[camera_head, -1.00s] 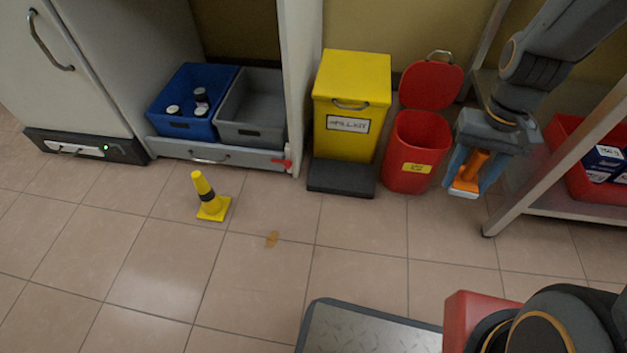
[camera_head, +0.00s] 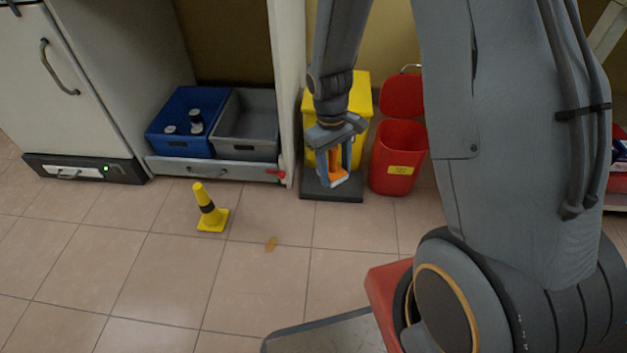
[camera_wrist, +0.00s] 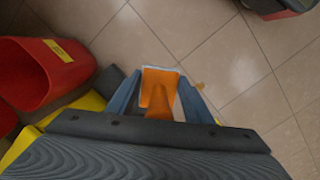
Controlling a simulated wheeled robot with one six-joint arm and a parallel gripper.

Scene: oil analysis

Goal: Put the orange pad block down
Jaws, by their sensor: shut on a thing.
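The orange pad block (camera_head: 336,162) is an orange handle-like piece with a pale pad at its lower end. My gripper (camera_head: 336,172) is shut on it and holds it in the air, in front of the yellow spill-kit box (camera_head: 362,92). In the wrist view the orange block (camera_wrist: 158,92) sits between the two blue-grey fingers of my gripper (camera_wrist: 160,98), its pale edge facing away from the wrist. Part of the block is hidden by the fingers.
A yellow cone (camera_head: 207,208) stands on the floor left of the stain. An open red bin (camera_head: 397,158) stands right of the yellow box. A blue crate (camera_head: 187,122) and a grey crate (camera_head: 247,125) sit on a low shelf. Floor around the stain is clear.

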